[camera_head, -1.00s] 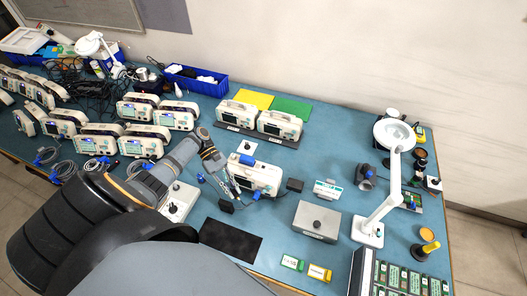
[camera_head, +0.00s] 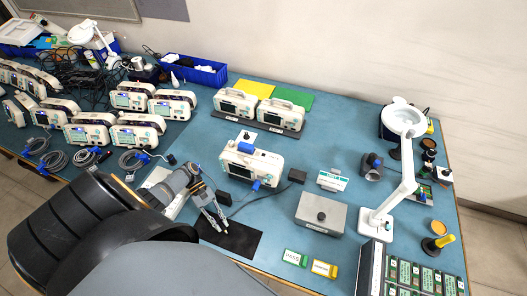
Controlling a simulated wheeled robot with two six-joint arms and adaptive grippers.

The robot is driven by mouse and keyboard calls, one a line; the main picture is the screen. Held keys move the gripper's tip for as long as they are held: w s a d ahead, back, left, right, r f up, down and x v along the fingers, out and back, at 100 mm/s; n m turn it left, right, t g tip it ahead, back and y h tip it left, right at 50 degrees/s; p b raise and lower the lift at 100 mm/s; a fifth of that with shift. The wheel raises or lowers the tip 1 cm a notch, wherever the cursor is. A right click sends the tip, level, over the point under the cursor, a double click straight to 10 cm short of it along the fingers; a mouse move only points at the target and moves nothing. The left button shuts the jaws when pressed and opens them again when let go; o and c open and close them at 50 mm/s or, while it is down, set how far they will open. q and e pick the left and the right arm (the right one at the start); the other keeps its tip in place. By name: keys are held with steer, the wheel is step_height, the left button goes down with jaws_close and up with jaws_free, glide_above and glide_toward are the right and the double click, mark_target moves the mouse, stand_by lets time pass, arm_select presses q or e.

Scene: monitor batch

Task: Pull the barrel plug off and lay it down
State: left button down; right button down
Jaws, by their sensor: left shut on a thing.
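The monitor (camera_head: 251,167), a white unit with a screen and a blue part on top, stands in the middle of the blue table. My left gripper (camera_head: 218,223) is in front of it, over the black mat (camera_head: 242,241), shut on the barrel plug. The plug is mostly hidden between the fingers and too small to make out. A thin dark cable (camera_head: 262,198) runs from the black adapter (camera_head: 297,175) to the gripper's fingers. The plug is apart from the monitor. I cannot tell whether it touches the mat. My right gripper is out of view.
A small black block (camera_head: 223,198) lies beside the gripper. A grey metal box (camera_head: 320,215) and a white magnifier lamp (camera_head: 375,222) stand to the right. Green (camera_head: 294,258) and yellow (camera_head: 324,269) cards lie in front. The mat's right part is bare.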

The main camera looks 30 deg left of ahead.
arm_select(q)
steer(key=shift+f, duration=0.4)
steer(key=shift+f+b, duration=0.9)
steer(key=shift+b, duration=0.05)
steer(key=c, duration=1.2)
jaws_free()
steer(key=v, duration=0.7)
steer(key=shift+w+a+r, duration=0.1)
steer(key=shift+a, duration=0.1)
steer(key=shift+r, duration=0.1)
